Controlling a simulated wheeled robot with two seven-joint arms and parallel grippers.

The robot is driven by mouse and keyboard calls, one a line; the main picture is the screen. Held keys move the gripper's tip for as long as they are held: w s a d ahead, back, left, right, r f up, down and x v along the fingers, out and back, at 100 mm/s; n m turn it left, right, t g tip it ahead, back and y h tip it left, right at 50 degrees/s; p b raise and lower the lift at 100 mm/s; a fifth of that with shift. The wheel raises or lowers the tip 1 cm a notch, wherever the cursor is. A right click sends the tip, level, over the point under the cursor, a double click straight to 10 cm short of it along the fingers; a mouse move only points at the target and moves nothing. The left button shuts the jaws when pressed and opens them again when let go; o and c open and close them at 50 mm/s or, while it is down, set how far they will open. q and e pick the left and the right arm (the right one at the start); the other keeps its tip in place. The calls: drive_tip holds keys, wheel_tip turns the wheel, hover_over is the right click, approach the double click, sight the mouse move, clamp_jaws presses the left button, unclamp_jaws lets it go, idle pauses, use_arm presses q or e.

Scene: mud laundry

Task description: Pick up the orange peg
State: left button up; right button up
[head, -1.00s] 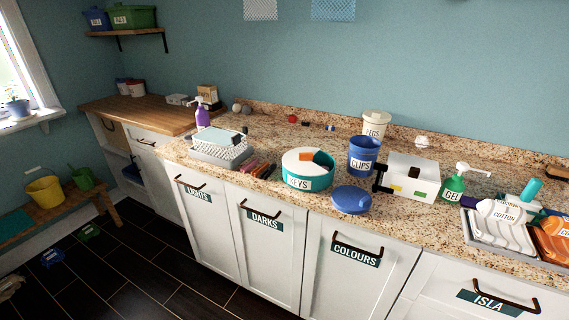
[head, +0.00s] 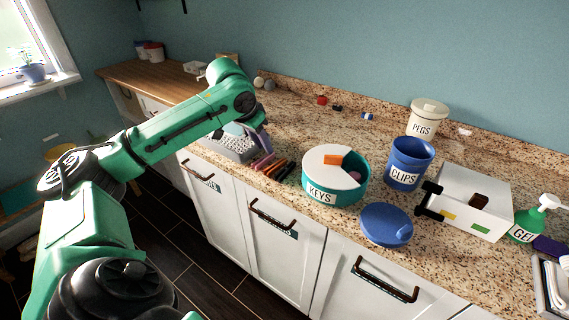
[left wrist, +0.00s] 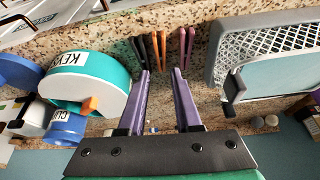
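The orange peg (left wrist: 159,46) lies on the granite counter in a small row of pegs, between a black peg (left wrist: 140,50) and a purple peg (left wrist: 185,46). In the head view the orange peg (head: 274,167) is near the counter's front edge, left of the keys tub. My left gripper (left wrist: 163,72) is open, its two purple fingers apart and pointing toward the pegs, with nothing between them. In the head view the left gripper (head: 262,143) hangs just behind the pegs, partly hidden by its own arm. My right gripper is in neither view.
The round teal keys tub (head: 358,186) stands right of the pegs. A grey mesh basket (left wrist: 262,62) is on their other side. A blue lid (head: 386,224), the blue clips tub (head: 408,164) and a white box (head: 468,200) stand farther right.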

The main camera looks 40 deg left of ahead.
sight(275, 165)
use_arm(q)
drive_tip(key=p+x, duration=0.1)
drive_tip(key=x, duration=0.8)
drive_tip(key=shift+w+f+p, duration=0.1)
drive_tip(key=shift+w+p, duration=0.1)
drive_tip(key=shift+p, duration=0.1)
drive_tip(key=shift+w+f, duration=0.1)
drive_tip(key=shift+f, duration=0.2)
clamp_jaws()
